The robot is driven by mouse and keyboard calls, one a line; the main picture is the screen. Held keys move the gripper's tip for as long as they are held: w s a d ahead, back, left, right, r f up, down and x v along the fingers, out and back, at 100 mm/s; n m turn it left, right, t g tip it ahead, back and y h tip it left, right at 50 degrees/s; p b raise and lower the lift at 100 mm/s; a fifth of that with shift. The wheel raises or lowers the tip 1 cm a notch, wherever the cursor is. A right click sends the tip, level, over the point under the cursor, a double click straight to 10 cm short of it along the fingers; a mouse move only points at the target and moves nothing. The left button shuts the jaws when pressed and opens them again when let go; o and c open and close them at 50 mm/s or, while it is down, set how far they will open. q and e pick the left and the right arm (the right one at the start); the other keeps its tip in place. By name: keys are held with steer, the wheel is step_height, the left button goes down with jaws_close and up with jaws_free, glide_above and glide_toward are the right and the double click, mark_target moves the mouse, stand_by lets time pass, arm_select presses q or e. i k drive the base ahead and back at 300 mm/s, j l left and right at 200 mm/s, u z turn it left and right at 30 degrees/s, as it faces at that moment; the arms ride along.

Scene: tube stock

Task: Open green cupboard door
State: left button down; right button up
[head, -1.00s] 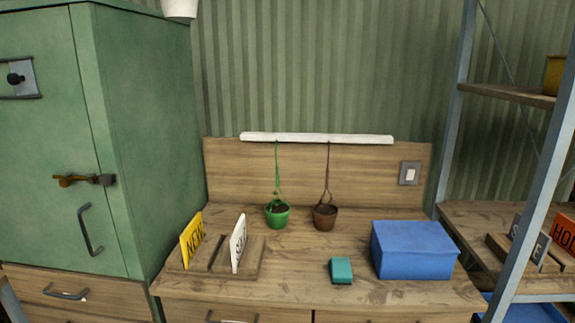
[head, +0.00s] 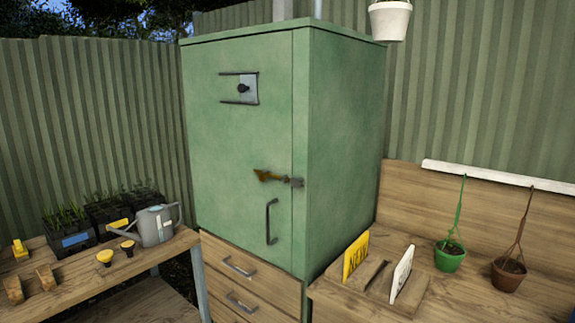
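The green cupboard (head: 345,150) stands in the middle of the head view, on top of a wooden drawer unit. Its green door (head: 235,150) faces front-left and is shut. A dark bar handle (head: 270,222) is fixed low on the door near its right edge. A brass and dark metal latch (head: 278,178) lies across the door's right edge above the handle. A grey plate with a black knob (head: 241,89) sits high on the door. Neither of my grippers is in view.
Wooden drawers (head: 250,277) are below the cupboard. At left, a bench (head: 130,262) holds a grey watering can (head: 156,225), seedling trays (head: 70,235) and small tools. At right, a wooden worktop holds a sign rack (head: 408,290) and hanging pots (head: 450,256). A white pot (head: 390,20) hangs above.

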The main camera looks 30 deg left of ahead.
mark_target(229, 138)
steer(key=u, duration=1.3)
